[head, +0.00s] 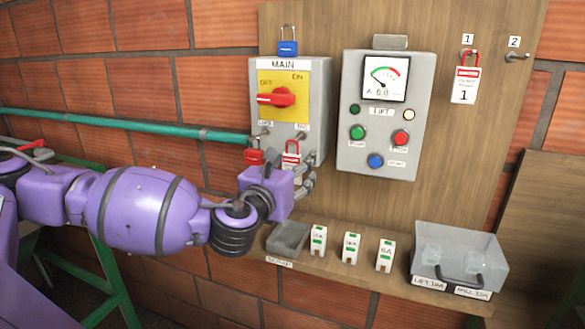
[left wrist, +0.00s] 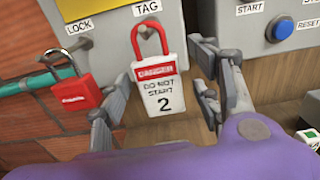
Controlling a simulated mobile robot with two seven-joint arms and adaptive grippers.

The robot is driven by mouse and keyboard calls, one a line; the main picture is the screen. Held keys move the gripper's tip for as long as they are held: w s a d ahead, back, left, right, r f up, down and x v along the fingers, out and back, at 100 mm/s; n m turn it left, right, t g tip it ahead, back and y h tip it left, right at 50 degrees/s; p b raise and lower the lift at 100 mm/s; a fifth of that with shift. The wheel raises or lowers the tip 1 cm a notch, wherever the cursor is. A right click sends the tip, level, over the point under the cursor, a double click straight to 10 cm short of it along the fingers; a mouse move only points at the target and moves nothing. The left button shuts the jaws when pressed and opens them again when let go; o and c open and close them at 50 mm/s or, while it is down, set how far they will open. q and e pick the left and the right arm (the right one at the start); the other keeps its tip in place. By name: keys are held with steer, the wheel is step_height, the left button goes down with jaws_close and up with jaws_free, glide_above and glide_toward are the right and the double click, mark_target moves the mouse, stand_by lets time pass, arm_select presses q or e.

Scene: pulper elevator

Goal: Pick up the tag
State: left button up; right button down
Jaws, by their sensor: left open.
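A white and red tag (left wrist: 158,92) marked "DO NOT START 2" hangs by its red loop from the hook labelled TAG. In the head view this tag (head: 291,158) hangs under the MAIN switch box, partly hidden by my left gripper (head: 305,184). In the left wrist view my left gripper (left wrist: 160,100) is open, with its fingers on either side of the tag and a gap at the right finger. Another tag (head: 464,86), marked 1, hangs on hook 1 at the upper right. My right gripper is not in view.
A red padlock (left wrist: 75,95) hangs just left of the tag, close to the left finger. The MAIN box (head: 317,95) and the control panel (head: 388,115) are on the wooden board. Below are a grey tray (head: 287,240), several fuse-like blocks and a clear bin (head: 460,250).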

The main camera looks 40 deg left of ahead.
arm_select(q)
steer(key=shift+c, duration=0.2)
steer(key=c, duration=1.1)
steer(key=shift+o, duration=0.2)
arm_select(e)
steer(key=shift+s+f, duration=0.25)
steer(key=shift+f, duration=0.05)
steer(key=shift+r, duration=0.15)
